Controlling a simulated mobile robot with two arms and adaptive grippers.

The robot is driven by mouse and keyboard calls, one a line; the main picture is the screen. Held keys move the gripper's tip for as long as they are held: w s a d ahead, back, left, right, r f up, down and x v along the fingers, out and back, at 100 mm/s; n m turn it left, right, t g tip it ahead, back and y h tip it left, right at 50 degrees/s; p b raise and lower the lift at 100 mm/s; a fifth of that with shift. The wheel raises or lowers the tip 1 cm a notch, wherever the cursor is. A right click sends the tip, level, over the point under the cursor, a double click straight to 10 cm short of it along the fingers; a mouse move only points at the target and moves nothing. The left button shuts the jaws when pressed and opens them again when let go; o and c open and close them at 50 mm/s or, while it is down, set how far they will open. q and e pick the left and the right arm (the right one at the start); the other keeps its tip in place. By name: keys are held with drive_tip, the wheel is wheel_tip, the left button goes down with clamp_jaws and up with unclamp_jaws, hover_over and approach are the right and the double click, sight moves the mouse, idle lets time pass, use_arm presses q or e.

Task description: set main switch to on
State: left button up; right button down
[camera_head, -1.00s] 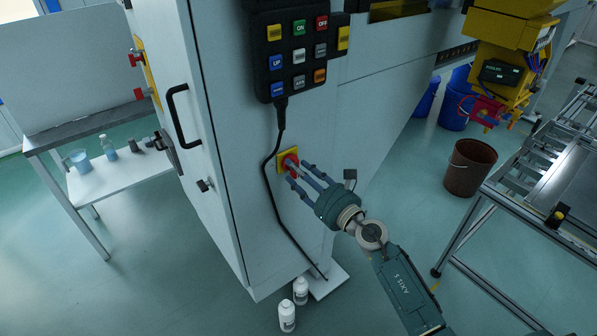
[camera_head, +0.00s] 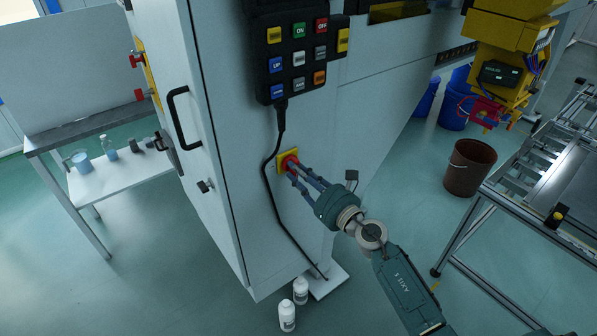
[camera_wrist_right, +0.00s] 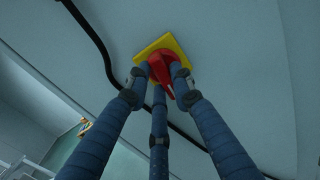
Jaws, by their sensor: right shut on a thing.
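The main switch is a red rotary knob (camera_head: 290,161) on a yellow square plate (camera_head: 282,154), mounted low on the pale cabinet's side. In the right wrist view the red knob (camera_wrist_right: 163,72) shows between my fingers, with the yellow plate (camera_wrist_right: 165,44) behind it. My right gripper (camera_head: 297,172) is at the switch, its blue-grey fingers shut on the red knob. The fingers hide part of the knob, and I cannot read any markings on the plate. My left gripper is not in view.
A control pendant (camera_head: 299,50) with coloured buttons hangs above the switch; its black cable (camera_head: 267,190) runs down close beside the plate. White bottles (camera_head: 287,315) stand on the floor below. A brown bin (camera_head: 470,167) and a conveyor frame (camera_head: 490,205) are at right.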

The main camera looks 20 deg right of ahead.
drive_tip(key=shift+d+r+m+p, duration=0.15)
drive_tip(key=shift+m+p, duration=1.25)
drive_tip(key=shift+m, duration=2.7)
drive_tip(key=shift+d+r+m+p, duration=0.1)
drive_tip(key=shift+m+p, duration=1.25)
drive_tip(key=shift+m, duration=2.75)
drive_tip(key=c, duration=1.5)
unclamp_jaws()
drive_tip(key=shift+w, duration=0.1)
drive_tip(key=v, duration=1.2)
